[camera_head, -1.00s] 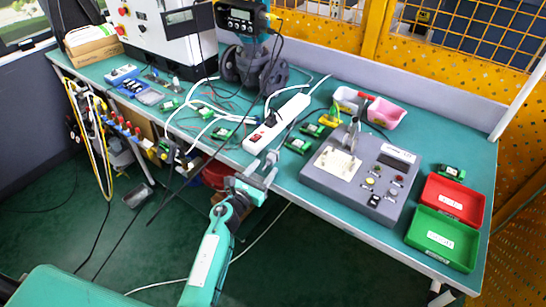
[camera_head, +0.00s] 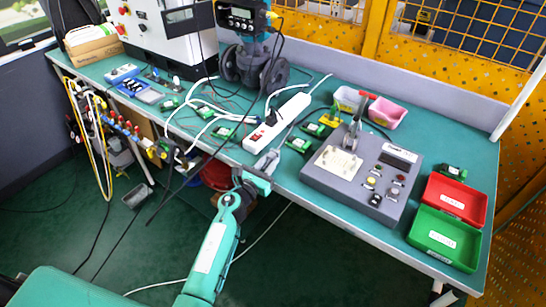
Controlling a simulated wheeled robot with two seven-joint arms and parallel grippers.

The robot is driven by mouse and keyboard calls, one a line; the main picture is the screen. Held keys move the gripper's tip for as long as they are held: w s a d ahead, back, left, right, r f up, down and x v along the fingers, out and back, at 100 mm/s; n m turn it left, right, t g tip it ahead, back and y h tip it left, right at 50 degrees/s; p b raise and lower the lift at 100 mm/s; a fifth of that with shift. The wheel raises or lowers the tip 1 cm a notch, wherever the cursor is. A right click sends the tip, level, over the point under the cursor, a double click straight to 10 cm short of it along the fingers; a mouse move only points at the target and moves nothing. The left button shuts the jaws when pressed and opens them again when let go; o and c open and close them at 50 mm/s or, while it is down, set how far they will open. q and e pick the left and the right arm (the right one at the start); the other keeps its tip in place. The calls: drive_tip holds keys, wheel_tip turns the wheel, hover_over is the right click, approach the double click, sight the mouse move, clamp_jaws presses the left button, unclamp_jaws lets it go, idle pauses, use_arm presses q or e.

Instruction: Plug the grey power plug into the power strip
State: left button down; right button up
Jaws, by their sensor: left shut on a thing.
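The white power strip (camera_head: 290,113) lies slantwise on the teal table, with a red switch at its near end. A black plug (camera_head: 270,117) with a cable sits on it. My left gripper (camera_head: 269,158) is at the table's front edge, just in front of the strip's near end. It is shut on a small grey thing, taken to be the grey power plug, which I cannot tell apart from the grey fingers at this size. The gripper appears apart from the strip's sockets. My right gripper is not in view.
A grey test box (camera_head: 318,175) with a lever stands right of the strip. Small green boards (camera_head: 298,145) lie between them. A red bin (camera_head: 455,197) and a green bin (camera_head: 445,238) are at the right. White cables and a valve unit (camera_head: 255,68) are behind.

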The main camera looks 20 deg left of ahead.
sight(274, 152)
use_arm(q)
drive_tip(key=shift+r, duration=0.1)
drive_tip(key=shift+s+a+r+p, duration=0.2)
drive_tip(key=shift+s+r+p, duration=0.25)
drive_tip(key=shift+s, duration=0.2)
drive_tip(key=shift+s+a+r+p, duration=0.2)
drive_tip(key=shift+s+r+p, duration=0.15)
drive_tip(key=shift+s+p, duration=0.2)
drive_tip(key=shift+s+a+r+p, duration=0.2)
drive_tip(key=shift+s+r+p, duration=0.25)
drive_tip(key=shift+s, duration=0.25)
drive_tip(key=shift+s+a+r+p, duration=0.2)
drive_tip(key=shift+s+r+p, duration=0.2)
drive_tip(key=shift+s, duration=0.3)
drive_tip(key=shift+r, duration=0.1)
